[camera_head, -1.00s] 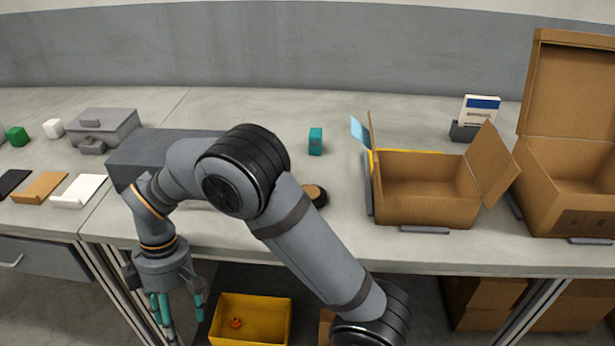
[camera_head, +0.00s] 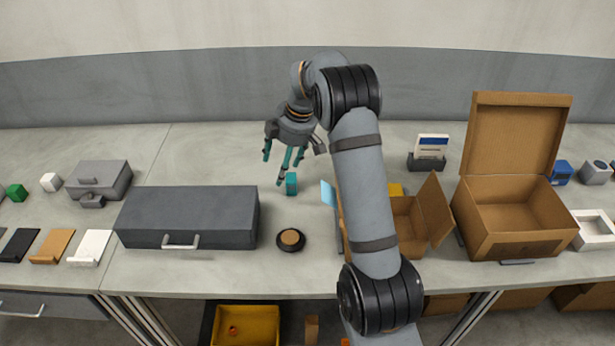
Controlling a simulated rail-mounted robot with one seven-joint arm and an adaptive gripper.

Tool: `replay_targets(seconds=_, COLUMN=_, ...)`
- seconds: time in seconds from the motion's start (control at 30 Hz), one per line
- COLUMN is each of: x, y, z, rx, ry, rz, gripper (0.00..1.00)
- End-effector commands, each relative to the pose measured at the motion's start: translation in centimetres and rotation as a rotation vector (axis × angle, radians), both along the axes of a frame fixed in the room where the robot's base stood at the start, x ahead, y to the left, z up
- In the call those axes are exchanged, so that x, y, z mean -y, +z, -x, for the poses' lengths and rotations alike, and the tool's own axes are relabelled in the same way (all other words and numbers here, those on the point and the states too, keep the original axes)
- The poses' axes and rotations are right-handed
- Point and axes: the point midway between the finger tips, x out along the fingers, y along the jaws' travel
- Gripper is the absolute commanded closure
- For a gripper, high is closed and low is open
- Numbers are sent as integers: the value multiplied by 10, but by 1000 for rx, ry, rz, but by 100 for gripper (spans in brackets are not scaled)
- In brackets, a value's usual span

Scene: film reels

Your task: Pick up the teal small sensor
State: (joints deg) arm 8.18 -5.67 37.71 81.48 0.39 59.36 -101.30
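The teal small sensor (camera_head: 291,184) is a small upright block on the grey table, left of the small open cardboard box. My gripper (camera_head: 284,172) points down just above and behind it, with its teal-tipped fingers spread apart. One finger comes down close to the sensor's left side in the picture; I cannot tell whether it touches. Nothing shows held between the fingers.
A long dark grey case (camera_head: 187,216) lies left of the sensor, and a round dark disc (camera_head: 290,240) lies in front of it. A small cardboard box (camera_head: 429,222), partly hidden by my arm, and a large open box (camera_head: 512,170) stand to the right.

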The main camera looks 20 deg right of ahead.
Motion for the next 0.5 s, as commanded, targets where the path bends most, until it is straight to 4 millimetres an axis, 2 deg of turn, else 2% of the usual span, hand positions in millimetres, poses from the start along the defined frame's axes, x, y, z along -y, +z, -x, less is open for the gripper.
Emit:
replay_targets(seconds=0.03, x=16, y=0, z=0, rx=1, ry=-12, rz=6, gripper=36)
replay_targets(seconds=0.13, x=33, y=-4, z=1, rx=1, ry=-21, rz=13, gripper=36)
replay_targets(seconds=0.5, x=29, y=-49, z=-10, rx=3, ry=-25, rz=15, gripper=36)
